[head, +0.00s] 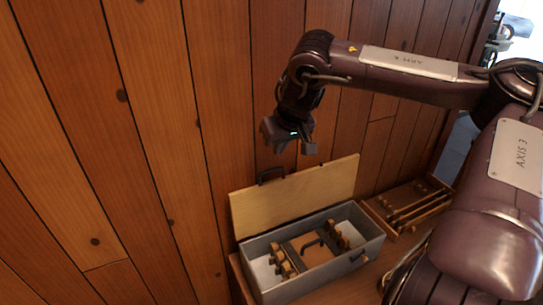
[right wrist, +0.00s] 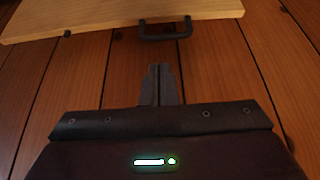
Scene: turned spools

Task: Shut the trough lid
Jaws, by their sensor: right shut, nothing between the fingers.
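The trough (head: 330,272) is a grey open box on a wooden surface against the plank wall. Its pale wooden lid (head: 300,195) stands raised at the back of the trough, with a dark handle (head: 270,175) on its upper edge. Inside the trough are several wooden spools (head: 280,262) and a brown block with a dark handle. My right gripper (head: 310,148) is above the lid, apart from it, with its fingers shut and empty. In the right wrist view the shut fingers (right wrist: 159,75) point toward the lid's handle (right wrist: 165,36), with a gap between.
A wooden tray (head: 440,183) with dark rods stands to the right of the trough. The plank wall (head: 130,120) rises close behind the lid. My right arm spans the upper right. The left gripper does not show.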

